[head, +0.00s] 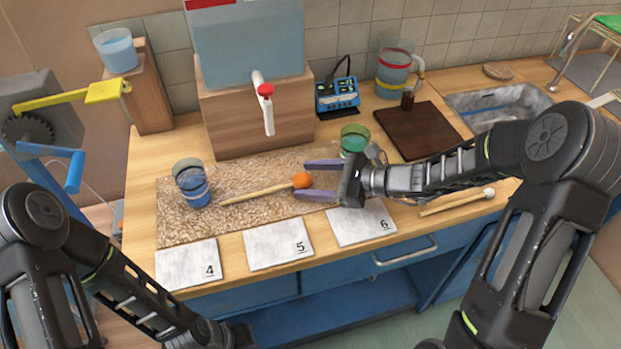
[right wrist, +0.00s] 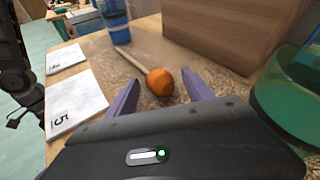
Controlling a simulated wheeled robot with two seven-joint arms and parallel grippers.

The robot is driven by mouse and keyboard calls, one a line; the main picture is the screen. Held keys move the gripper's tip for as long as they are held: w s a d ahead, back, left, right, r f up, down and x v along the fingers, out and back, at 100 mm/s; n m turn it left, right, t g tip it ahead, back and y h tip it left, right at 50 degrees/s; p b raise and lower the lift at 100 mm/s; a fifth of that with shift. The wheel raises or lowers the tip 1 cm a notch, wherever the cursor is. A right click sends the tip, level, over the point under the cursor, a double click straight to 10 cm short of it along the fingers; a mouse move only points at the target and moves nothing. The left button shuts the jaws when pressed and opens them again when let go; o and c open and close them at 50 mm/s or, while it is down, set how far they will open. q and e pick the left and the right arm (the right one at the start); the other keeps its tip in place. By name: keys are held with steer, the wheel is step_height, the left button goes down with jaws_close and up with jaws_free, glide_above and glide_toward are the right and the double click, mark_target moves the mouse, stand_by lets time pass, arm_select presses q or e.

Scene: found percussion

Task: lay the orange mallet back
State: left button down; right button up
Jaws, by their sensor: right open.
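The orange mallet has a round orange head (head: 301,180) and a pale wooden handle (head: 250,194). It lies on the speckled mat (head: 190,228), its handle pointing left towards the blue glass. My right gripper (head: 303,178) is open, its purple fingers on either side of the orange head. In the right wrist view the head (right wrist: 160,82) sits between the spread fingertips, with a gap visible on each side. The handle runs away from the gripper there. My left arm reaches the bottom edge of the head view; its fingers are hidden.
A blue glass (head: 191,185) stands at the mat's left, a green glass (head: 354,142) behind the right gripper. Cards 4 (head: 187,264), 5 (head: 278,249) and 6 (head: 360,223) line the front edge. A wooden box (head: 250,120) stands behind; a pale-headed mallet (head: 455,203) lies right.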

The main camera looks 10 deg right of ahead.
steer(key=v, duration=1.1)
steer(key=shift+s+d+r+b, duration=0.1)
steer(key=shift+s+d+b, duration=0.15)
steer(key=shift+b, duration=0.15)
steer(key=shift+w, duration=0.1)
steer(key=shift+o, duration=0.3)
